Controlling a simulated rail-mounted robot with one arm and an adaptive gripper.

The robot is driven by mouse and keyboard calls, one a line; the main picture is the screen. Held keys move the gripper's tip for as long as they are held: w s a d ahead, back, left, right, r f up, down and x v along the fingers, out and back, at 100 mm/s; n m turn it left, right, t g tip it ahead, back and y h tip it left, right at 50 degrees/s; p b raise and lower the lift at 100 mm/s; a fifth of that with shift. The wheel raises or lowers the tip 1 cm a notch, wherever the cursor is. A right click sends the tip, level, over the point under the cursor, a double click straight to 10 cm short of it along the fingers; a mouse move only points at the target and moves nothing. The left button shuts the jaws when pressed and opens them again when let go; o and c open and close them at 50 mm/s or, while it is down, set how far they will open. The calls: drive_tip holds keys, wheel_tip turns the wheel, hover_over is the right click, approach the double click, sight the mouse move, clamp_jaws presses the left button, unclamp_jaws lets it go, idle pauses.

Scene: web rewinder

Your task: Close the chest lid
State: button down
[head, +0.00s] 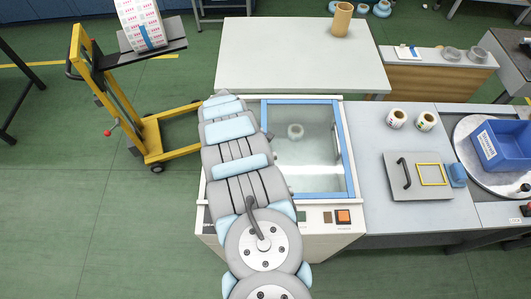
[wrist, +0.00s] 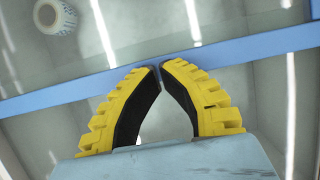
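The chest (head: 335,218) is a pale box in the middle of the head view. Its blue-framed glass lid (head: 348,160) shows on top, with its left side hidden behind my arm. I cannot tell how far the lid is open. In the wrist view, a blue frame bar (wrist: 265,46) crosses the picture, with glassy, light-streaked areas on both sides. My gripper (wrist: 160,66) points at this bar, its yellow-and-black fingertips together with nothing seen between them. Contact with the bar cannot be told. The gripper is hidden in the head view.
A white roll (head: 295,131) shows inside the chest. A yellow lift cart (head: 152,140) stands left. A grey worktop (head: 380,215) on the right holds rolls and a hinged plate (head: 400,185). Green floor is clear at lower left.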

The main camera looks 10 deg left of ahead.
drive_tip(key=a, duration=0.2)
drive_tip(key=shift+s+a, duration=0.1)
drive_tip(key=shift+a, duration=0.2)
wheel_tip(320, 180, up, 2)
drive_tip(key=shift+a, duration=0.1)
drive_tip(key=v, duration=0.8)
drive_tip(key=s+a+f+h+p, duration=0.1)
drive_tip(key=s+a, duration=0.1)
drive_tip(key=s+a+f+h+p, duration=0.1)
drive_tip(key=s+a+p, duration=0.1)
drive_tip(key=s, duration=0.1)
drive_tip(key=s+a+f+h+p, duration=0.1)
drive_tip(key=s+a+h+p, duration=0.1)
drive_tip(key=shift+s, duration=0.3)
drive_tip(key=shift+s+f+t+h+p, duration=0.1)
drive_tip(key=shift+s+t+h+p, duration=0.35)
drive_tip(key=shift+s, duration=0.4)
drive_tip(key=x, duration=1)
drive_tip(key=shift+s+d+p, duration=0.1)
drive_tip(key=shift+s+p, duration=0.05)
drive_tip(key=shift+p, duration=0.2)
drive_tip(key=d, duration=0.1)
drive_tip(key=d+p, duration=0.1)
drive_tip(key=shift+d+r+p, duration=0.2)
drive_tip(key=shift+d+p, duration=0.1)
drive_tip(key=shift+d, duration=0.1)
drive_tip(key=shift+d+f, duration=0.1)
drive_tip(key=shift+d, duration=0.5)
